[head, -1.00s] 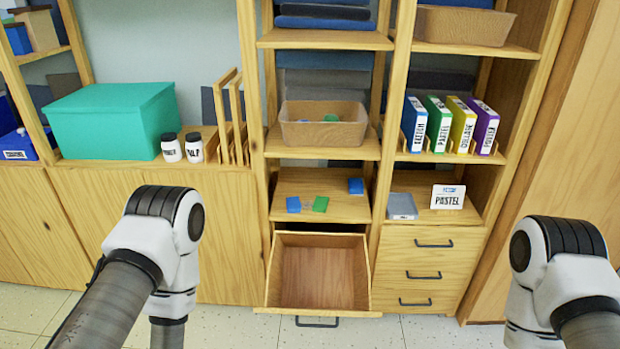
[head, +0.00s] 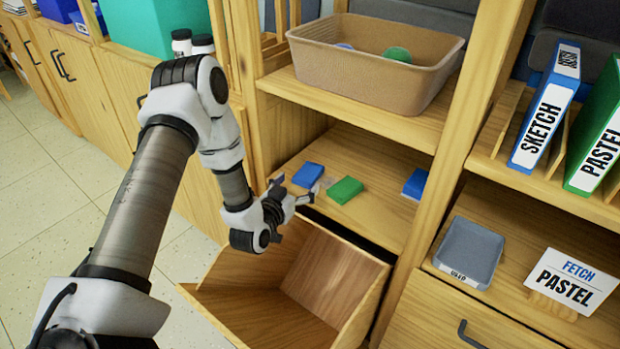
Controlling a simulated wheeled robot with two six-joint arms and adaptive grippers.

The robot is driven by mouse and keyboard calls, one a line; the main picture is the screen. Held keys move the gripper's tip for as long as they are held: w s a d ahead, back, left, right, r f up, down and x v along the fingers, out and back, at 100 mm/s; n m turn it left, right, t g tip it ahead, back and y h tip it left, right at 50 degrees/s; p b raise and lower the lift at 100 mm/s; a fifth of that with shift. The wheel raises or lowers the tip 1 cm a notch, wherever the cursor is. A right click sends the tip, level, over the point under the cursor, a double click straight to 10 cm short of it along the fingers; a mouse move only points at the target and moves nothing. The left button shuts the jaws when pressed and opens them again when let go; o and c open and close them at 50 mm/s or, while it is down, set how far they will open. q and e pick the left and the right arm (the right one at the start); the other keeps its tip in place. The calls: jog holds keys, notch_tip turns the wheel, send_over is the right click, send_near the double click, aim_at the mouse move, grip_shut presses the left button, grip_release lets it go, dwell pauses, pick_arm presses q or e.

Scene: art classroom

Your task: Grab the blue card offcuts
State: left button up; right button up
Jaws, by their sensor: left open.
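A blue block-like piece (head: 308,174), which may be the blue card offcuts, lies on the low shelf (head: 375,160) above the open drawer. A green piece (head: 345,190) lies just right of it, with a small clear item between them. A second blue piece (head: 415,184) lies farther right by the shelf's upright. My left gripper (head: 297,190) is open and empty at the shelf's front edge, its fingertips just short of the nearer blue piece. My right gripper is out of view.
The open, empty drawer (head: 313,280) juts out below the gripper. A tan bin (head: 370,85) stands on the shelf above. At right are a grey tray (head: 468,255), a "FETCH PASTEL" sign (head: 570,282), and SKETCH (head: 545,115) and PASTEL (head: 600,140) binders.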

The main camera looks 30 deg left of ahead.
aim_at(304, 178)
pick_arm(q)
jog(key=w, duration=0.2)
jog(key=w+f, duration=0.1)
jog(key=shift+w+a+b, duration=0.3)
jog(key=shift+a, duration=0.05)
jog(key=shift+w+d+r, duration=0.1)
jog(key=shift+w+r, duration=0.05)
jog(key=shift+w, duration=0.1)
jog(key=c, duration=1.1)
jog(key=shift+o, duration=0.2)
